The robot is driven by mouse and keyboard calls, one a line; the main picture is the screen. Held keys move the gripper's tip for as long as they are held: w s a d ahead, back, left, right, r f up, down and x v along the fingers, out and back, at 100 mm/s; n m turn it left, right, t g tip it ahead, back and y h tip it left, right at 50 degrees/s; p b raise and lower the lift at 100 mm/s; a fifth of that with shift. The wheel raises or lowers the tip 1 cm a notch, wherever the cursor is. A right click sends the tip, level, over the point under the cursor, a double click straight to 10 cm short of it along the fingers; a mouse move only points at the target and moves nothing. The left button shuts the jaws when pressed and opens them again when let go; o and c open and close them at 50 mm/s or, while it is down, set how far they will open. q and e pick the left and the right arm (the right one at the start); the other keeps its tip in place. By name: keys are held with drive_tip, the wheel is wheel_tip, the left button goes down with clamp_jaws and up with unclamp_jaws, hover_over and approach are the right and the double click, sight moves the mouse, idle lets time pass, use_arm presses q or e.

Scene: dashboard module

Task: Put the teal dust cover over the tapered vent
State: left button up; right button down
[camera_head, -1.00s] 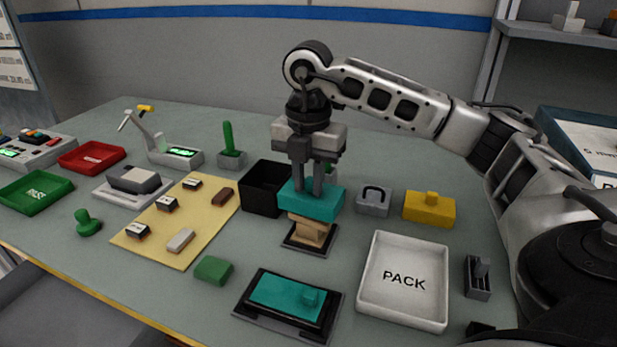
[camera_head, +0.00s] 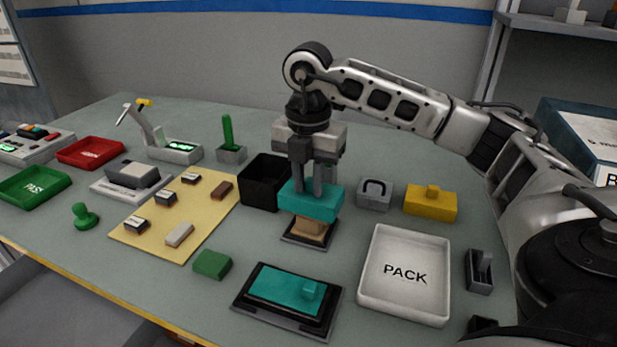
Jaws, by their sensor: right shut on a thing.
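The teal dust cover (camera_head: 311,202) is a box-like piece in my right gripper (camera_head: 315,183), which is shut on it from above. The tapered vent (camera_head: 307,230) is a tan block on a dark square base, directly under the cover. The cover hides the vent's upper part, and only its lower part shows below the cover's rim. I cannot tell whether the cover touches the vent. My left gripper is not in view.
A black open bin (camera_head: 265,182) stands close behind left of the vent. A teal piece lies in a black frame (camera_head: 244,302) in front. The white PACK tray (camera_head: 447,300) is at right, with a grey handled block (camera_head: 374,196) and yellow block (camera_head: 430,203) behind it.

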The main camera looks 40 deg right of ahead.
sight(308, 195)
use_arm(q)
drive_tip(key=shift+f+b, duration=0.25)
drive_tip(key=shift+b, duration=0.05)
use_arm(e)
drive_tip(key=shift+f, duration=0.5)
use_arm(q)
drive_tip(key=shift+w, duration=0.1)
use_arm(e)
drive_tip(key=c, duration=1.2)
unclamp_jaws()
use_arm(q)
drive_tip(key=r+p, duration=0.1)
drive_tip(key=p, duration=0.1)
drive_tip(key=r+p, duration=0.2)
drive_tip(key=p, duration=0.1)
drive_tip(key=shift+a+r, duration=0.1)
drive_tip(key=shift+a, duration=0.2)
use_arm(e)
wheel_tip(308, 195, up, 16)
drive_tip(key=shift+r, duration=0.1)
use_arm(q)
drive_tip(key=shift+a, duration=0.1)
